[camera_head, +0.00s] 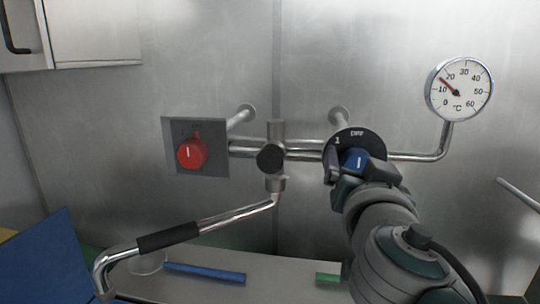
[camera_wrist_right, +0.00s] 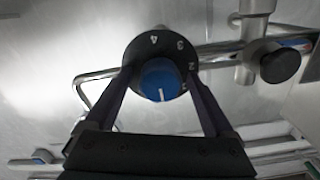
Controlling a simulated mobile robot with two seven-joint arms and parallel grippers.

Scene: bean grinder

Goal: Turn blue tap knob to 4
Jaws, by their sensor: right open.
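The blue tap knob (camera_head: 355,159) sits on a round black dial (camera_head: 374,143) at the right end of the pipe. In the head view, its white mark points up toward OFF, with 1 to the left. In the right wrist view, the blue knob (camera_wrist_right: 160,82) has its mark pointing down, and 2, 3 and 4 show on the dial (camera_wrist_right: 153,46). My right gripper (camera_wrist_right: 158,78) is open with one finger on each side of the knob. Contact with it cannot be told. My left gripper is not in view.
A red knob (camera_head: 191,153) on a grey plate is at the left. A thermometer (camera_head: 459,89) stands on a pipe at the right. A spout with a black grip (camera_head: 168,240) reaches toward the lower left. A blue bar (camera_head: 205,273) lies on the ledge below.

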